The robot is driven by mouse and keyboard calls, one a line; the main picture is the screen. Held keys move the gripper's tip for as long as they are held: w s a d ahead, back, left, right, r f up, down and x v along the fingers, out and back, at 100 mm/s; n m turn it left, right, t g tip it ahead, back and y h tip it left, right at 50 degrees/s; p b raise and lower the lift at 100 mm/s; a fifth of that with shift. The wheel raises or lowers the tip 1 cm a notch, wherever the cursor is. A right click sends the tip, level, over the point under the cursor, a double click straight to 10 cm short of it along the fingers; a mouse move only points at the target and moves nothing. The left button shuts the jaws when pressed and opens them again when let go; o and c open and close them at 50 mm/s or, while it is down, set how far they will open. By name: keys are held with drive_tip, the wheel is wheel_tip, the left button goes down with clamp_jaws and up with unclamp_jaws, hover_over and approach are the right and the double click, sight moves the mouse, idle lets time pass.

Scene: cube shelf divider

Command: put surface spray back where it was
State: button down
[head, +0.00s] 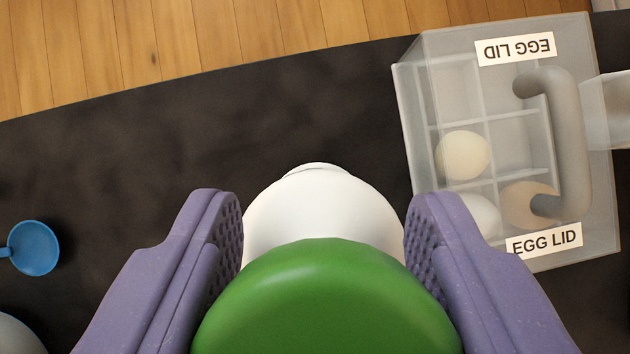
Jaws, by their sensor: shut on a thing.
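My gripper (323,232) has two purple fingers with textured inner pads, one on each side of a white and green object. The object, which I take to be the surface spray (325,215), has a rounded white part and a large green part (325,300) nearer the camera. The fingers are shut on it. I look at it from above, so its lower end is hidden. I cannot tell whether it touches the dark surface below.
A clear box with a grey handle, labelled EGG LID (545,237), stands at the right with several eggs inside. A blue round scoop (34,247) lies at the left. A pale rounded thing (18,335) is cut off at lower left. The dark surface (200,130) is clear at upper left.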

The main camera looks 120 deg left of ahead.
wheel_tip(320, 180, down, 2)
drive_tip(key=shift+w+f, duration=0.1)
drive_tip(key=shift+f, duration=0.1)
drive_tip(key=shift+c, duration=2.2)
unclamp_jaws()
drive_tip(key=shift+a+r, duration=0.1)
drive_tip(key=shift+r, duration=0.2)
drive_tip(key=p+v, duration=0.1)
drive_tip(key=v, duration=1)
drive_tip(key=shift+s+r+p, duration=0.2)
drive_tip(key=shift+s+p, duration=0.05)
drive_tip(key=shift+p, duration=0.15)
